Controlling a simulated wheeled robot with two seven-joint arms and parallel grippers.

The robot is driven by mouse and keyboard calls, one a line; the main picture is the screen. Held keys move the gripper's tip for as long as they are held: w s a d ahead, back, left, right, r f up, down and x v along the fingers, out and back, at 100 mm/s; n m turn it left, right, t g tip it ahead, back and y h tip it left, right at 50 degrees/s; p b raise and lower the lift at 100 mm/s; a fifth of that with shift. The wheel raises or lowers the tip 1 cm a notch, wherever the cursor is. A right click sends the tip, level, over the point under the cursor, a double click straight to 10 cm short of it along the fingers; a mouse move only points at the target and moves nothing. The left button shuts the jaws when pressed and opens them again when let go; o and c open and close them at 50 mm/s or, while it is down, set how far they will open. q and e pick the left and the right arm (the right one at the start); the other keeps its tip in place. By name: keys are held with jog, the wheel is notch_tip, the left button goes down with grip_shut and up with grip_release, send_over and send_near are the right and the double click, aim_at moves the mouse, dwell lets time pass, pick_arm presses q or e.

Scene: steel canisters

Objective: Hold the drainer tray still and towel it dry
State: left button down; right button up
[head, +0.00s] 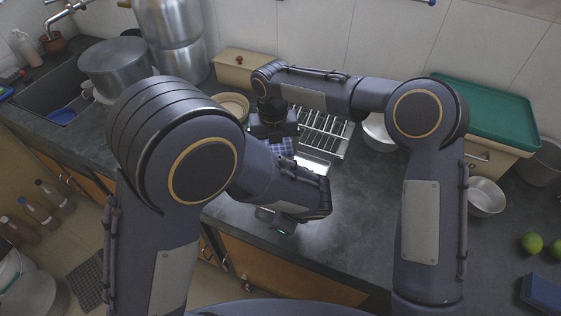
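A steel wire drainer rack (327,126) stands on the counter at centre. A bright, shiny piece, which looks like the drainer tray (313,163), shows in front of it; my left arm hides much of it. A blue checked towel (284,147) shows directly under my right gripper (278,138), over the tray area. The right fingers are hidden, so I cannot tell whether they grip the cloth. My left gripper (277,221) is low near the counter's front edge, in front of the tray. Its fingers are mostly hidden by my own wrist, and I cannot tell whether they hold the tray.
A cream box (244,69) and a tan bowl (232,104) are behind and left of the rack. Steel bowls (486,197) and a green-lidded box (485,110) stand to the right. Big pots (115,66) and a sink are left.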

jog(key=shift+f, duration=3.25)
jog(key=shift+f, duration=1.05)
jog(key=shift+d, duration=0.1)
jog(key=shift+s+d+r, duration=0.1)
jog(key=shift+s+d, duration=0.2)
jog(key=shift+d, duration=0.45)
jog(key=shift+s+d, duration=0.3)
jog(key=shift+d, duration=0.4)
jog(key=shift+s+d, duration=0.1)
jog(key=shift+d, duration=0.05)
pick_arm(q)
jog(key=shift+d, duration=0.1)
pick_arm(e)
jog(key=shift+w+a+f, duration=0.15)
jog(key=shift+w+a, duration=0.05)
jog(key=shift+a, duration=0.35)
jog(key=shift+w+a+f, duration=0.15)
jog(key=shift+w+a, duration=0.05)
jog(key=shift+a, duration=0.4)
jog(key=shift+w+a+f, duration=0.15)
jog(key=shift+w+a, duration=0.05)
jog(key=shift+a, duration=0.35)
